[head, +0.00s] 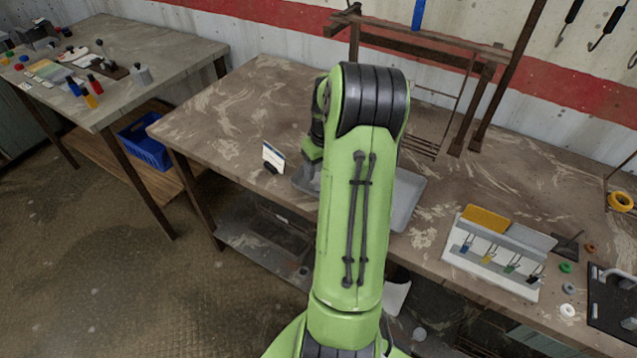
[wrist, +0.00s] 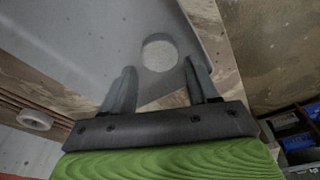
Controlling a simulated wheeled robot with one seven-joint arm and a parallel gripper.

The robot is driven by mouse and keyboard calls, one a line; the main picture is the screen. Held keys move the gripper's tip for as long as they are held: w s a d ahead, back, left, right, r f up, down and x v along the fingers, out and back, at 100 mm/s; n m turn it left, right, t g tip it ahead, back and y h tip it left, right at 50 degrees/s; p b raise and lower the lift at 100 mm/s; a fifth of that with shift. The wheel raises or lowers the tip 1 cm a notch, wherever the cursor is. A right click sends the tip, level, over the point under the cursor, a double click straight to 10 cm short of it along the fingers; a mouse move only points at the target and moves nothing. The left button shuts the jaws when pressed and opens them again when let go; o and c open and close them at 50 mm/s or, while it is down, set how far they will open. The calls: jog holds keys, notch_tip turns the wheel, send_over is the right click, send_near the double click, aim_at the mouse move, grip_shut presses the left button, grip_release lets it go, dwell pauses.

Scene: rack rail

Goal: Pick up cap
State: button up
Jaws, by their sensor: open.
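A round pale grey disc (wrist: 159,54), which looks like the cap, lies on the grey tray (wrist: 95,40) near its edge in the wrist view. My gripper (wrist: 160,68) is open, with its two dark fingers pointing toward the disc. The disc shows between and just beyond the fingertips, with nothing held. I cannot tell the height left between fingers and disc. In the head view the tray (head: 407,202) sits on the workbench, partly hidden by my green arm. The disc and my fingers are hidden there.
A small white card on a dark stand (head: 273,158) stands left of the tray. A board with coloured tags (head: 495,255) lies to the right. A brown rack frame (head: 425,42) stands behind. In the wrist view a white ring (wrist: 36,120) is at left. The bench's left part is clear.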

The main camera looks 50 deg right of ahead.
aim_at(319, 179)
jog(key=f, duration=0.4)
jog(key=shift+w+d+f+b, duration=0.15)
jog(key=shift+w+f+b, duration=0.15)
jog(key=shift+b, duration=0.1)
jog(key=shift+r, duration=0.15)
jog(key=c, duration=0.7)
